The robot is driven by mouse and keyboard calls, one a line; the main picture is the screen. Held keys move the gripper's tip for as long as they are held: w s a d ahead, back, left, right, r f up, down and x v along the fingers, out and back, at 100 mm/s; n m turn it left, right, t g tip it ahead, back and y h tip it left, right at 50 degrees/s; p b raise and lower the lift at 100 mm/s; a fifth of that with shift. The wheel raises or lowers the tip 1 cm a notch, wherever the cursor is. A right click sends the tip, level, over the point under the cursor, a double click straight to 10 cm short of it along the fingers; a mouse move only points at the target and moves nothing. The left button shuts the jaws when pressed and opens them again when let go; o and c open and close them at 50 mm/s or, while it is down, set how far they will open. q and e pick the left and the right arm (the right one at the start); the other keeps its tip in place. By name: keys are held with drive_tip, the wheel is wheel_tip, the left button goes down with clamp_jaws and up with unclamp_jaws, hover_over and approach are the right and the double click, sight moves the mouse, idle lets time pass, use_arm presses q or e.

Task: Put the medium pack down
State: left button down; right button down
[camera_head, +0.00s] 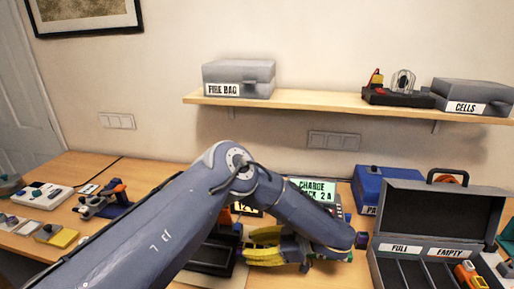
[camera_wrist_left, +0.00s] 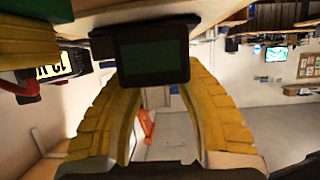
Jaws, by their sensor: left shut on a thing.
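My left gripper (camera_head: 263,248) has yellow fingers and is low over the table near its front middle. In the left wrist view its fingers (camera_wrist_left: 152,75) close around a dark block with a dark green face (camera_wrist_left: 153,62), which seems to be the medium pack. The wrist view is turned, with the table surface along its top edge, and I cannot tell whether the block touches the table. In the head view my forearm and hand hide the block. My right gripper is in neither view.
An open grey case (camera_head: 425,212) with slots marked FULL and EMPTY stands at right, with a yellow-orange item (camera_head: 468,274) in it. A green charge sign (camera_head: 315,187) and blue box (camera_head: 372,184) stand behind. A black tray (camera_head: 207,262) is beside the gripper. Tools crowd the left.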

use_arm(q)
drive_tip(key=a+m+t, duration=0.1)
drive_tip(key=a, duration=0.2)
drive_tip(key=w+a+r+m+t, duration=0.1)
drive_tip(key=a, duration=0.2)
drive_tip(key=a+r+h, duration=0.1)
drive_tip(key=a, duration=0.2)
drive_tip(key=shift+w+a+m+t, duration=0.15)
drive_tip(key=shift+a+m+t, duration=0.05)
drive_tip(key=shift+m+t, duration=0.2)
drive_tip(key=s+a, duration=0.1)
drive_tip(key=a, duration=0.2)
drive_tip(key=s+a+m+t, duration=0.1)
drive_tip(key=a, duration=0.1)
drive_tip(key=s+a+r+m+t+h, duration=0.1)
drive_tip(key=a, duration=0.2)
drive_tip(key=shift+a+r, duration=0.1)
drive_tip(key=shift+a, duration=0.2)
drive_tip(key=shift+s+a+r+m+t+h, duration=0.1)
drive_tip(key=shift+s+a+m+t+h, duration=0.2)
drive_tip(key=shift+s+a, duration=0.25)
drive_tip(key=shift+w+d, duration=0.1)
